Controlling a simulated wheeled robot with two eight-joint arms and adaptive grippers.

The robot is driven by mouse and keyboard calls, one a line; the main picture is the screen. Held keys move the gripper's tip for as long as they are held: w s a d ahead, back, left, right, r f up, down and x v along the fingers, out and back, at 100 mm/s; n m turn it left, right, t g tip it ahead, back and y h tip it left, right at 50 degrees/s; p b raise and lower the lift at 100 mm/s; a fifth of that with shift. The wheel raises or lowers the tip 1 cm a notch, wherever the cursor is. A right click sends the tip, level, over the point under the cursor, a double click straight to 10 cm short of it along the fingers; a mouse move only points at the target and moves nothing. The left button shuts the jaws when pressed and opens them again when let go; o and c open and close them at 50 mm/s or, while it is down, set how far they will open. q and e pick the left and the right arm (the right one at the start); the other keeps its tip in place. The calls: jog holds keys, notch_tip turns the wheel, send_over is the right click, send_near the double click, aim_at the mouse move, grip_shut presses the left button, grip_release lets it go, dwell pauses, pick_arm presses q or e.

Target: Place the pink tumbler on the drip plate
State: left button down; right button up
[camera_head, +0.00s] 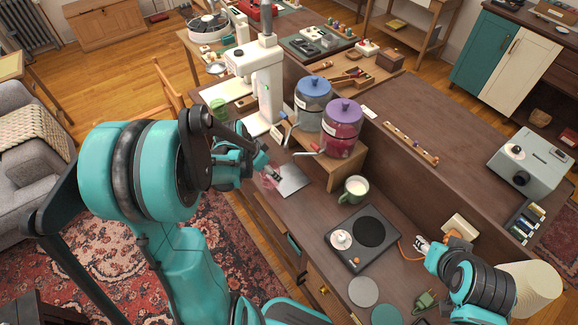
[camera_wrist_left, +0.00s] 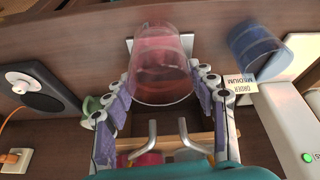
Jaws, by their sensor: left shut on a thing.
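The pink tumbler (camera_wrist_left: 160,70) is see-through and held between the fingers of my left gripper (camera_wrist_left: 162,84) in the left wrist view. In the head view the tumbler (camera_head: 270,186) shows faintly at the left gripper (camera_head: 272,174), beside the left edge of the flat grey plate (camera_head: 294,181), which looks like the drip plate. In the wrist view pale plate edges (camera_wrist_left: 187,44) show behind the tumbler. I cannot tell whether the tumbler touches the plate. My right gripper (camera_head: 422,243) is over the counter near the hotplate; its finger opening is unclear.
The blue-lidded jar (camera_head: 313,103) and purple-lidded jar (camera_head: 343,128) stand on a wooden stand just behind the plate. A white machine (camera_head: 262,85) stands farther left. A green mug (camera_head: 354,189) and hotplate (camera_head: 362,238) are to the right. An order tag (camera_wrist_left: 240,87) is beside the gripper.

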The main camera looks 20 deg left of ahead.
pick_arm(q)
jog(key=shift+w+d+f+b, duration=0.35)
jog(key=shift+w+d+f, duration=0.25)
jog(key=shift+w, duration=0.55)
jog(key=shift+w+d+f+b, duration=0.4)
jog(key=shift+w+d+f, duration=0.2)
jog(key=shift+w, duration=0.55)
jog(key=shift+w+d+f+b, duration=0.35)
jog(key=shift+w+d+f, duration=0.25)
jog(key=shift+w, duration=0.55)
jog(key=shift+a, duration=0.1)
jog(key=shift+f, duration=0.15)
jog(key=c, duration=0.5)
grip_release()
jog(key=shift+c, duration=0.2)
